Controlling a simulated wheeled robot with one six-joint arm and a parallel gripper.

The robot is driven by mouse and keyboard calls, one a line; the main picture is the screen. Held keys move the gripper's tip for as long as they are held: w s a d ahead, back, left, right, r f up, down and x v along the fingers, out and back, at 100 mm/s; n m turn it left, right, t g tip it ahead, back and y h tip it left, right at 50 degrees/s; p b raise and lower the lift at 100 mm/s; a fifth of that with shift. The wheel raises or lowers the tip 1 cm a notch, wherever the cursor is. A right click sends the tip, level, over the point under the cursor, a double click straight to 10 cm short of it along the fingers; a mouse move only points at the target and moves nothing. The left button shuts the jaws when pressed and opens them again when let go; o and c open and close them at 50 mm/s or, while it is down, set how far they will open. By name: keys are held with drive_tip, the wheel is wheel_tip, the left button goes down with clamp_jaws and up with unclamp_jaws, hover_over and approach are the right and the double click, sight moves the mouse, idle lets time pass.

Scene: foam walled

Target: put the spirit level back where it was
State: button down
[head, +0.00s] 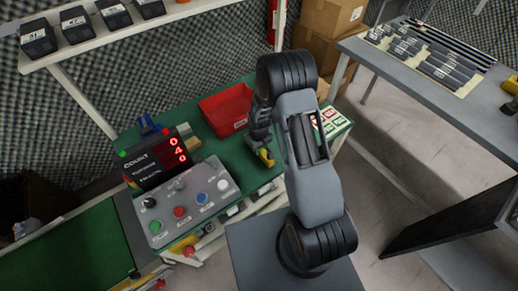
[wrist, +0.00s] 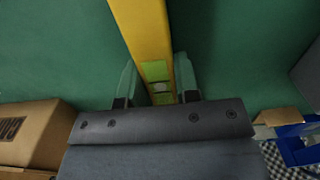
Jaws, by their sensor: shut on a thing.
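The spirit level is a yellow bar with a green vial window. In the wrist view the spirit level (wrist: 145,32) runs from the top edge down between the two fingers of my gripper (wrist: 157,82), which is shut on it. In the head view my gripper (head: 263,141) is over the green bench (head: 190,121), and a small yellow part of the level (head: 266,158) shows below it. My arm hides the rest there. I cannot tell whether the level touches the bench.
A red bin (head: 226,110) stands behind and left of my gripper. A grey button box (head: 180,205) and a counter display (head: 155,160) are to the left. White cards (head: 333,121) lie right of my arm. The wrist view shows a cardboard box (wrist: 38,128) and a blue bin (wrist: 298,150).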

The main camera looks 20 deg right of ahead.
drive_tip(key=shift+f, duration=0.35)
drive_tip(key=shift+f, duration=0.2)
drive_tip(key=c, duration=0.8)
unclamp_jaws()
drive_tip(key=shift+c, duration=0.2)
